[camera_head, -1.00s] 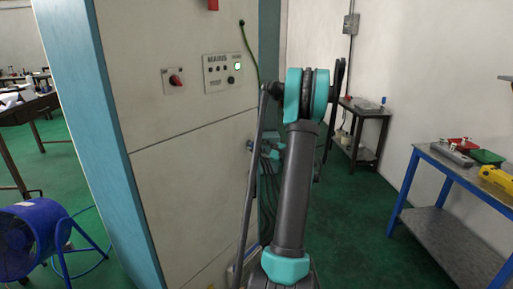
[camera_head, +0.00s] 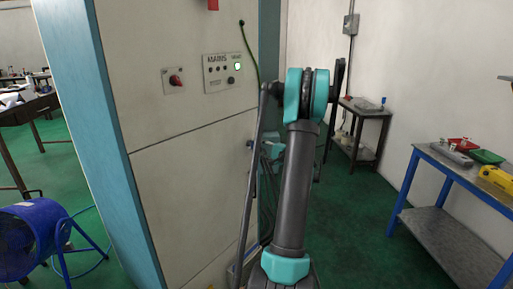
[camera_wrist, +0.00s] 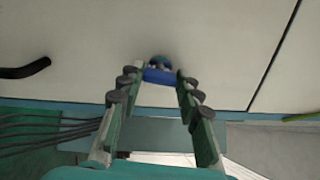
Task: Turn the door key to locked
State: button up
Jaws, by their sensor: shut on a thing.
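The door key shows in the wrist view as a small blue piece (camera_wrist: 160,76) at a round metal lock (camera_wrist: 159,62) on the pale cabinet door (camera_wrist: 215,45). My gripper (camera_wrist: 159,78) has its two fingers on either side of the blue key and is shut on it. The key's bow lies across the picture between the fingertips. Its shaft is hidden. In the head view, my arm hides most of the gripper, and the key cannot be made out there.
A black handle (camera_wrist: 25,69) sticks out left of the lock in the wrist view. The cabinet (camera_head: 190,150) carries a red rotary switch (camera_head: 176,81) and a mains panel (camera_head: 222,72). A blue fan (camera_head: 25,240) stands at left, a blue-legged bench (camera_head: 430,160) at right.

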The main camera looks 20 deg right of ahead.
jog(key=shift+n, duration=0.8)
jog(key=o, duration=1.2)
jog(key=shift+c, duration=0.2)
jog(key=v, duration=1.2)
jog(key=shift+a, duration=0.1)
